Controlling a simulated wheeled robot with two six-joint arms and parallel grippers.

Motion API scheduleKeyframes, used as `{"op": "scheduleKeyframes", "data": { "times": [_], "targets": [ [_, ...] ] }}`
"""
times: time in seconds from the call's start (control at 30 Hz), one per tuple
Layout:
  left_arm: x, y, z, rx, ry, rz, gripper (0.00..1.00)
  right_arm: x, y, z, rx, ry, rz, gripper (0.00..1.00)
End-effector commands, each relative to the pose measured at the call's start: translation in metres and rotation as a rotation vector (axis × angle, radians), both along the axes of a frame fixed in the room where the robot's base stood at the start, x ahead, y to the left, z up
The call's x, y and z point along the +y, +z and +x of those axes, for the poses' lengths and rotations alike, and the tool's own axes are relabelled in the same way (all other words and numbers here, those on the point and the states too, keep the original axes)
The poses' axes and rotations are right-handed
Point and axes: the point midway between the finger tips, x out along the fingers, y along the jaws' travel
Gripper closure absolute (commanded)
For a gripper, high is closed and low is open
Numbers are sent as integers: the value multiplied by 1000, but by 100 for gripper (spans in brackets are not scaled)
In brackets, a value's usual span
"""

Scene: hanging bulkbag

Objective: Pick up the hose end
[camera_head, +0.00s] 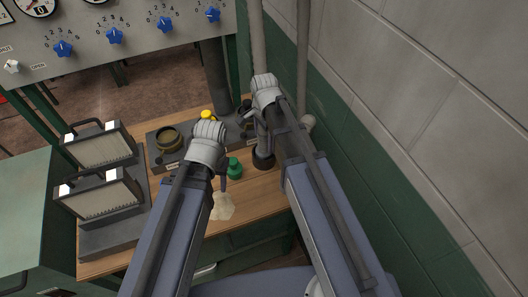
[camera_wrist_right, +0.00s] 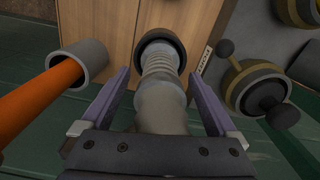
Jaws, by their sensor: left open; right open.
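The hose end looks like a pale grey ribbed tube with a dark collar (camera_wrist_right: 160,62). In the right wrist view it lies between the two purple fingers of my right gripper (camera_wrist_right: 158,80), which is open with a gap on both sides. In the head view a pale tube ending in a dark collar (camera_head: 263,158) appears to be the same thing, at the bench's right side. My right wrist hides part of it. My left gripper (camera_head: 222,180) is open over the bench, left of the tube; its fingers are mostly hidden.
The wooden bench (camera_head: 250,207) carries a green jar (camera_head: 235,168), a cream patch (camera_head: 222,207) and two slotted panels (camera_head: 100,150). An orange rod in a grey cup (camera_wrist_right: 85,65) is left of the hose; clamp-like fittings (camera_wrist_right: 255,88) are right. A wall (camera_head: 420,150) closes the right.

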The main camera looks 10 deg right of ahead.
Motion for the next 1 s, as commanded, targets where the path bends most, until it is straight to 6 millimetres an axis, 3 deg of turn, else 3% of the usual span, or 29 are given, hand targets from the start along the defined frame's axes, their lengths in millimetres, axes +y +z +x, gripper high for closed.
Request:
{"op": "scheduleKeyframes", "data": {
  "times": [0.27,1.0],
  "targets": [
    [0,-2,0,0,0,0,50,0,-2,0,0,0,0,7],
    [0,-2,0,0,0,0,50,0,-2,0,0,0,0,90]
  ]
}}
